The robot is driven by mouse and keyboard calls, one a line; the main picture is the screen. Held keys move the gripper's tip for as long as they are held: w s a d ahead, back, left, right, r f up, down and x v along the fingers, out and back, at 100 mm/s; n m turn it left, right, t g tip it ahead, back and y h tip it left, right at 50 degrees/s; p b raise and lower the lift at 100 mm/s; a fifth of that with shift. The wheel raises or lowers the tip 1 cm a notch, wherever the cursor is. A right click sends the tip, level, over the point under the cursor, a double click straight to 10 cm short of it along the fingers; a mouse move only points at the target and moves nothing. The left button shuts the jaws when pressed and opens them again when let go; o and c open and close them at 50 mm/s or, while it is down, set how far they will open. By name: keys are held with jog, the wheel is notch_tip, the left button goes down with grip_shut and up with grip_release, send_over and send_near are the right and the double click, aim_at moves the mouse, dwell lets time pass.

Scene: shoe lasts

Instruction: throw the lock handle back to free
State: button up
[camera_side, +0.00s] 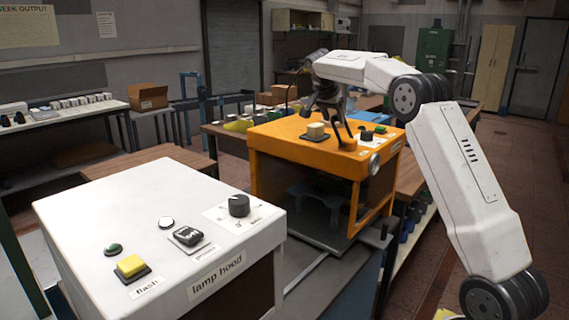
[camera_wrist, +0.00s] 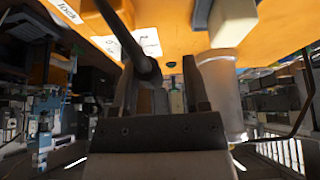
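The orange machine box (camera_side: 285,137) stands in the middle of the side view, and my gripper (camera_side: 328,108) is low over its top. In the wrist view, a dark rod-like handle (camera_wrist: 128,38) runs down from the top edge past a white dial plate (camera_wrist: 108,45). A label reading "lock" (camera_wrist: 65,8) is at upper left. My gripper (camera_wrist: 162,90) shows two dark fingers with a wide gap, and the handle's rounded lower end appears in that gap, nearer the left finger. I cannot tell whether they touch. In the side view my gripper partly hides the handle.
On the box top are a cream button (camera_side: 316,129), a black knob (camera_side: 367,136) and a green button (camera_side: 380,129). A silver cylinder (camera_side: 374,164) is on its right side. A white lamp hood box (camera_side: 120,220) with buttons and a dial stands in front.

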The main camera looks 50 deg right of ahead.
jog(key=shift+s, duration=0.45)
dwell(0.4)
jog(key=shift+a+r, duration=0.1)
jog(key=v, duration=0.6)
jog(key=shift+a+r, duration=0.2)
jog(key=shift+r, duration=0.2)
jog(key=shift+c, duration=0.2)
dwell(0.8)
